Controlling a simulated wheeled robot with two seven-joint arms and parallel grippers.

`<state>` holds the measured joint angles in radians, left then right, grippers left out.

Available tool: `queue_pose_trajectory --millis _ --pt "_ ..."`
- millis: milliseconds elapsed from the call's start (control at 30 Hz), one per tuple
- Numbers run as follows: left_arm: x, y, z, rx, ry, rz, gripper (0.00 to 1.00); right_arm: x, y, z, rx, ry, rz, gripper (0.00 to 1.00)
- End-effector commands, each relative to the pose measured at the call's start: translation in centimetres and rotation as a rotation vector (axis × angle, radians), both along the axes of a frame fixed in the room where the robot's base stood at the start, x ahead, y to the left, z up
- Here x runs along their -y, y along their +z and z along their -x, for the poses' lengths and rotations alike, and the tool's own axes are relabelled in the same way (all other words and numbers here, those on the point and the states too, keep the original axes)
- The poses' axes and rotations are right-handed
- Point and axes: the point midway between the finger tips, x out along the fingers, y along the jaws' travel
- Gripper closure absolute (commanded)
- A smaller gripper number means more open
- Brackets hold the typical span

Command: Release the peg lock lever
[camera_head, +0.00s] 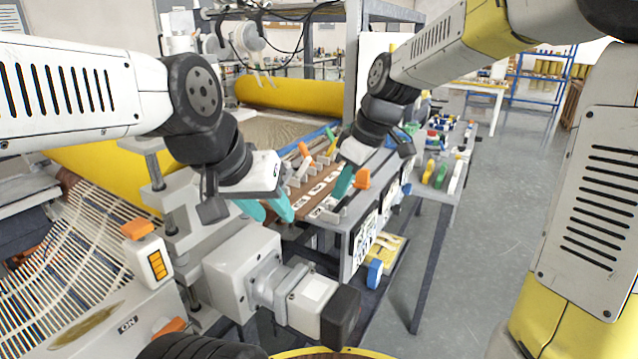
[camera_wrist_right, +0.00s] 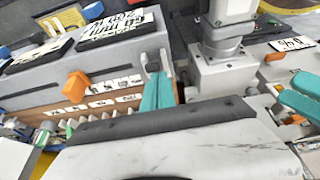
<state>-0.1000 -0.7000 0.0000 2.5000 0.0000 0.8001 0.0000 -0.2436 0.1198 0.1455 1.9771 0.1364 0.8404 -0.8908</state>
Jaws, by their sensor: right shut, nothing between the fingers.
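Several small levers and clamps with orange tips stand along the brown strip of the machine bed; I cannot tell for sure which one is the peg lock lever. One orange-tipped lever (camera_head: 362,179) is just right of my right gripper (camera_head: 341,186), whose teal fingers are shut, point down and look empty. In the right wrist view these fingers (camera_wrist_right: 158,92) are beside a grey metal bracket (camera_wrist_right: 152,64), with an orange knob (camera_wrist_right: 76,86) to the left. My left gripper (camera_head: 268,212) has its teal fingers apart and empty, left of the strip; it also shows in the right wrist view (camera_wrist_right: 302,94).
A grey motor housing (camera_head: 243,268) stands in front of my left gripper. A yellow roll (camera_head: 290,94) lies behind the bed. A side table (camera_head: 442,172) with coloured parts is at the right. The floor beyond is clear.

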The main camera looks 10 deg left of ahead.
Motion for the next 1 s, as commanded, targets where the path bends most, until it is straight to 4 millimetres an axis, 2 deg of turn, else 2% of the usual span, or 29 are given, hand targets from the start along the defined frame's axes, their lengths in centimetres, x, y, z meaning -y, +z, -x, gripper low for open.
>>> queue_pose_trajectory --millis 33,433,800,1000 --pt "0.0 0.0 0.0 0.0 0.0 0.0 0.64 1.3 -0.8 0.4 -0.025 -0.007 0.023 1.0" --pt "0.0 0.0 0.0 0.0 0.0 0.0 0.64 1.4 -0.3 0.4 -0.023 -0.008 0.022 1.0" --pt "0.0 0.0 0.0 0.0 0.0 0.0 0.64 2.2 5.6 0.8 -0.005 -0.005 0.007 1.0" --pt "0.0 0.0 0.0 0.0 0.0 0.0 0.64 2.4 7.1 1.0 -0.003 -0.002 0.003 1.0"
